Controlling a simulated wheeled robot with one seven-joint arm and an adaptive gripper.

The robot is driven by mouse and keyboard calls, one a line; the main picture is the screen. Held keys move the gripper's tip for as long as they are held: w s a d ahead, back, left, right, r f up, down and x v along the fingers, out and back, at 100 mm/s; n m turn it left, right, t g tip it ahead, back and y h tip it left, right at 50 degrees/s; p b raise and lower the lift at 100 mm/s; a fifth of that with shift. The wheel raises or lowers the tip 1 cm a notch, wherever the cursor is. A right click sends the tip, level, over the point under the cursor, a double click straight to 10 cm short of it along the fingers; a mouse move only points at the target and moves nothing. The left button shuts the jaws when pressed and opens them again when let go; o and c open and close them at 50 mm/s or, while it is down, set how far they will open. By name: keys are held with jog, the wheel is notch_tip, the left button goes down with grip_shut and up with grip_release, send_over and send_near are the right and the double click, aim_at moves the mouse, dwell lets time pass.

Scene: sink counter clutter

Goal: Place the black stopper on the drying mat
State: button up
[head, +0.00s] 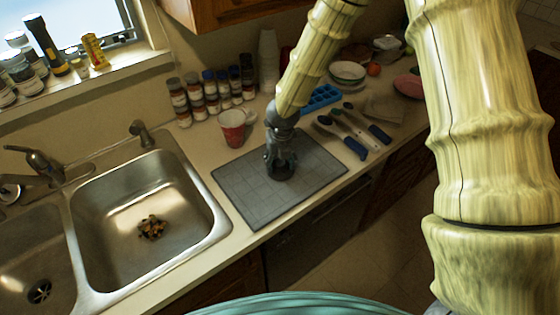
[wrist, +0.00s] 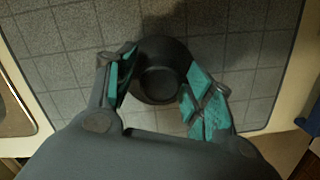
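The black stopper (wrist: 160,84) is a round dark piece between the two teal-padded fingers of my gripper (wrist: 161,82) in the wrist view. Both fingers lie against its sides, so my gripper looks shut on it. In the head view my gripper (head: 279,158) points down over the middle of the grey drying mat (head: 240,185), with the dark stopper (head: 281,172) under it. The stopper is at or just above the mat; I cannot tell whether it touches. The mat's grid surface (wrist: 70,35) fills most of the wrist view.
A red cup (head: 232,128) stands behind the mat, with several spice jars (head: 212,90) beyond. Utensils with blue handles (head: 355,148) and a blue ice tray (head: 321,97) lie to the right. The sink basin (head: 120,205), holding scraps (head: 152,227), is at left.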

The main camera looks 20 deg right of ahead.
aim_at(282, 165)
notch_tip(282, 165, up, 12)
jog(key=s+b, duration=0.1)
jog(key=shift+s+b, duration=0.4)
dwell(0.4)
